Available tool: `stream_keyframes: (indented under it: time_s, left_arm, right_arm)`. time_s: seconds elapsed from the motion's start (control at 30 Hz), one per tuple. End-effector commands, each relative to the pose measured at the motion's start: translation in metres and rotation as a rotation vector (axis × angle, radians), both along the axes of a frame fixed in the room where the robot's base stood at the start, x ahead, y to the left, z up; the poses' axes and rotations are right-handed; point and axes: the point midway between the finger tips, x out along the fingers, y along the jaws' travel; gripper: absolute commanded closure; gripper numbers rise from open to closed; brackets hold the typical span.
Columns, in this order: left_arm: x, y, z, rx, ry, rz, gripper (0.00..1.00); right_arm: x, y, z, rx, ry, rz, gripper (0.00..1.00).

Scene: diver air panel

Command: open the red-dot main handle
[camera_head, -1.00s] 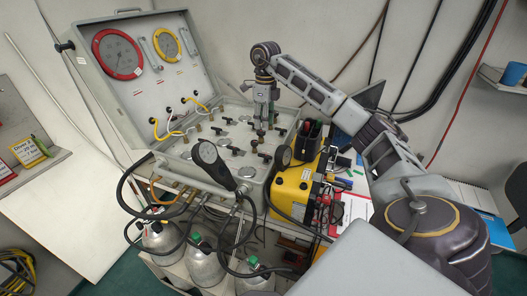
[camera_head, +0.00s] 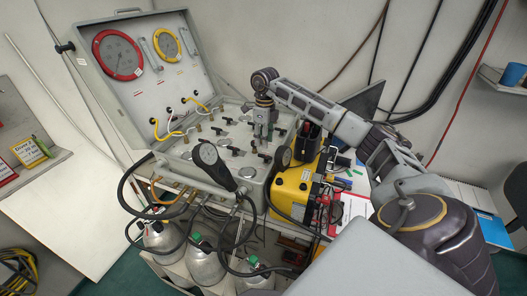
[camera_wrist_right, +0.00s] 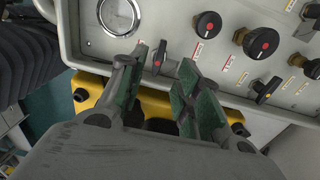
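The red-dot handle (camera_wrist_right: 160,57), a small black lever with a red dot, is on the grey panel in the right wrist view. My right gripper (camera_wrist_right: 164,64) is open, with its green-padded fingers on either side of the lever. I cannot tell whether a finger touches it. In the head view my right gripper (camera_head: 262,139) points down over the near right part of the panel (camera_head: 203,153). I cannot single out the red-dot handle there among several small black handles. My left gripper is not in view.
Beside the lever are black red-dot knobs (camera_wrist_right: 208,25) and an orange-dot lever (camera_wrist_right: 267,87). The yellow box (camera_head: 293,190) stands right of the case, with hoses and cylinders (camera_head: 206,266) in front. The raised lid (camera_head: 137,68) stands behind.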

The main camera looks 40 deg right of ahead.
Motion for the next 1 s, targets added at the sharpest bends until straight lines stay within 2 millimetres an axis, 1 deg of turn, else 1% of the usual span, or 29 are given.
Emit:
stream_keyframes:
  time_s: [0.3,0.5,0.7,1.0]
  left_arm:
    - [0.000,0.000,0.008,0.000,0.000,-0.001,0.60]
    - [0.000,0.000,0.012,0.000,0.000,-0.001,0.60]
    - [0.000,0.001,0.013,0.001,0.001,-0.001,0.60]
    - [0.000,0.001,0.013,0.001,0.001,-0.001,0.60]
  right_arm:
    - [-0.001,0.002,-0.035,0.000,0.002,0.000,0.66]
    - [-0.002,0.003,-0.054,0.000,0.001,0.000,0.66]
    - [-0.002,0.003,-0.064,0.000,0.000,0.001,0.66]
    - [-0.002,0.003,-0.065,0.000,0.000,0.001,0.66]
